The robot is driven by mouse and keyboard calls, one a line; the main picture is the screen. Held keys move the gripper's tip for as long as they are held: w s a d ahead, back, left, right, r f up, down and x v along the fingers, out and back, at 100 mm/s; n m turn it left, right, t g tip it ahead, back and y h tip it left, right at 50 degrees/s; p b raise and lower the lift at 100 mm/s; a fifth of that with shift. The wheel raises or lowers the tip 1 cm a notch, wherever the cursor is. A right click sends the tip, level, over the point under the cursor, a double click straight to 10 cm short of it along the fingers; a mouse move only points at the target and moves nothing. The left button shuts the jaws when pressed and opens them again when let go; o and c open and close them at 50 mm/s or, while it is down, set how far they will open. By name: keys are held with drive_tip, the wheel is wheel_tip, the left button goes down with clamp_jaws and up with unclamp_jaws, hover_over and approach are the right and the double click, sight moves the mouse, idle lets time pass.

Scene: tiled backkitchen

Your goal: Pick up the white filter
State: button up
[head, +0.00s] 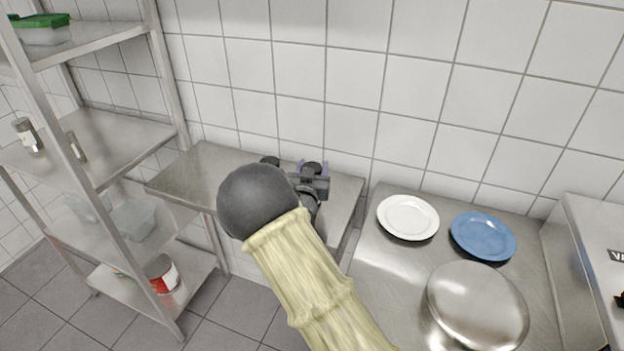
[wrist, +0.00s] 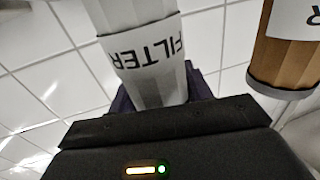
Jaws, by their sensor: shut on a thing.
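The white filter (wrist: 145,50) fills the upper middle of the wrist view, with dark "FILTER" lettering upside down on its label. My gripper (head: 313,167) is over the steel counter by the tiled wall in the head view. In the wrist view its dark fingers are on both sides of the filter's near end, shut on it. In the head view the filter is hidden by my arm and gripper. I cannot tell whether it touches the counter.
A brown container (wrist: 285,50) with a white label is close to the filter's right in the wrist view. In the head view, a white plate (head: 408,217), a blue plate (head: 483,236) and a domed metal lid (head: 477,305) are to the right. A steel shelf (head: 105,160) stands left.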

wheel_tip(320, 180, up, 10)
drive_tip(key=shift+r, duration=0.1)
idle(0.4)
drive_tip(key=shift+w, duration=0.15)
idle(0.4)
